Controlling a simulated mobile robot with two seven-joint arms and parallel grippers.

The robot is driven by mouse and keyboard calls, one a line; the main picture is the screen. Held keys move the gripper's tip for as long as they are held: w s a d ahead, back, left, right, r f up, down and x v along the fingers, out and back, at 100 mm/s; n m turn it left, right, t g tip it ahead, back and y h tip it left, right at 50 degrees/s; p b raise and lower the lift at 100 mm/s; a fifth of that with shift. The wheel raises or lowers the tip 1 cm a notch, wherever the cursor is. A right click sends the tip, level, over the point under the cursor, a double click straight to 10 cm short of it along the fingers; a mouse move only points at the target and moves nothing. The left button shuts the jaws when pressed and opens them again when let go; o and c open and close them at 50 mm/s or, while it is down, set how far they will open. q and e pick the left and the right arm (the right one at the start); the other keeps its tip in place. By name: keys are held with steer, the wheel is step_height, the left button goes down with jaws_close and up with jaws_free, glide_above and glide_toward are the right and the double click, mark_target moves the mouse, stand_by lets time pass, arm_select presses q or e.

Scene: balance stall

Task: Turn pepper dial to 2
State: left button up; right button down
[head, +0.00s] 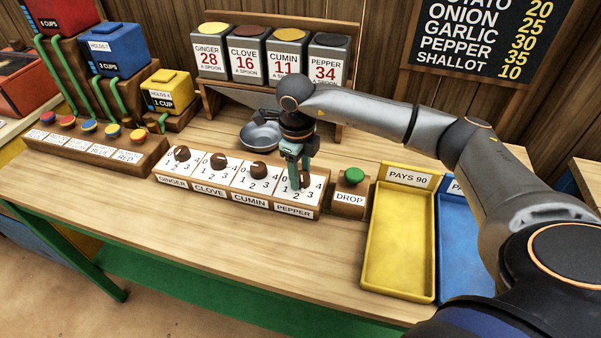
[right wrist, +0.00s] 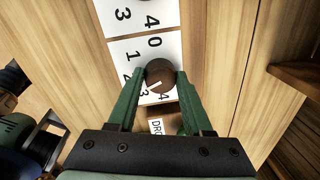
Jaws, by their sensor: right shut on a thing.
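The pepper dial (head: 305,181) is a round brown knob on a white number plate, last on the right in the row of dials. It shows closer in the right wrist view (right wrist: 160,71). My right gripper (head: 298,168) comes down from above and is shut on the dial, one green finger on each side. In the wrist view a white mark on the dial slants to the lower left, seemingly towards the 3. Part of the scale is hidden by the fingers. The PEPPER label (head: 294,211) is on the front edge. My left gripper is not in view.
The cumin dial (head: 259,171) is just left, with clove and ginger beyond. The DROP button (head: 354,176) is close on the right, then a yellow tray (head: 401,246). A metal pan (head: 262,136) is behind. The counter front is clear.

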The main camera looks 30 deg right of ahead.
steer(key=shift+w+r+m, duration=0.1)
steer(key=shift+m, duration=1.8)
steer(key=shift+c, duration=1.6)
jaws_free()
step_height(320, 180, up, 12)
steer(key=a+b, duration=0.1)
steer(key=shift+r, duration=0.2)
steer(key=shift+s+f, duration=0.1)
steer(key=shift+s, duration=0.1)
